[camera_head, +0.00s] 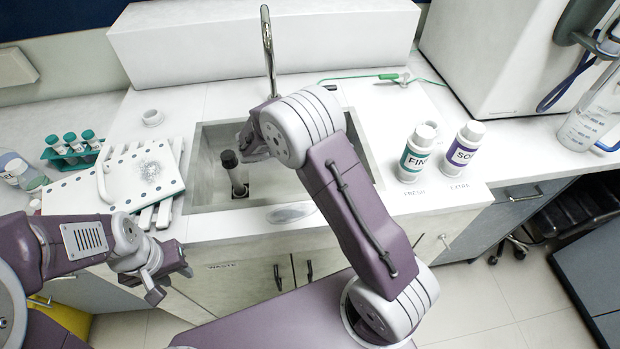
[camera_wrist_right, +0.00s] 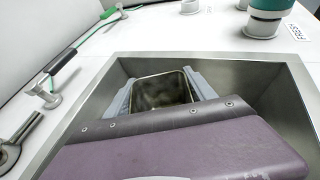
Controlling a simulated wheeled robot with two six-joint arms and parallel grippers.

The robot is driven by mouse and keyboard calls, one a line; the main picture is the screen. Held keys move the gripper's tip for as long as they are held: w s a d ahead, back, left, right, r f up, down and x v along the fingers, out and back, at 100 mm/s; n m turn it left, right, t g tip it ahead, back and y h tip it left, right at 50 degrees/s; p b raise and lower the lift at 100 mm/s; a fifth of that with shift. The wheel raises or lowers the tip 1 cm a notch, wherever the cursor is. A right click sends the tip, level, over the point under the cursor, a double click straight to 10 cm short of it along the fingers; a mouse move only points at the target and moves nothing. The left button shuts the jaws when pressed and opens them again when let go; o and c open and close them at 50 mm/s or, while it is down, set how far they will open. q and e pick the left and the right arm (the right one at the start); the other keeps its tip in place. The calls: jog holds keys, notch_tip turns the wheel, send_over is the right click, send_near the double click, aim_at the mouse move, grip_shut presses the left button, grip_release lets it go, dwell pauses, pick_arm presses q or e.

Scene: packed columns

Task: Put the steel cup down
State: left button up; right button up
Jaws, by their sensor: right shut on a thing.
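In the right wrist view the steel cup (camera_wrist_right: 160,92) shows as a squarish metal opening, dark inside, between the two pale fingers of my right gripper (camera_wrist_right: 162,84). The gripper is shut on it, over the sink (camera_wrist_right: 285,95). My purple wrist housing hides the near part of the cup. In the head view my right arm reaches over the sink (camera_head: 205,150), and its wrist hides the cup. My left gripper (camera_head: 168,284) is open and empty, in front of the counter at the lower left.
A dark-capped clear column (camera_head: 235,175) stands in the sink close to my right gripper. A tap (camera_head: 268,45) rises behind. A teal-banded bottle (camera_head: 417,155) and a purple-banded bottle (camera_head: 464,150) stand right. A white pegboard (camera_head: 140,172) and tube rack (camera_head: 72,150) are left.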

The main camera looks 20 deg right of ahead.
notch_tip(320, 180, down, 9)
jog(key=shift+b, duration=0.6)
jog(key=o, duration=1.5)
jog(key=shift+f, duration=0.1)
jog(key=shift+r, duration=0.25)
jog(key=v, duration=1.2)
jog(key=shift+p, duration=0.35)
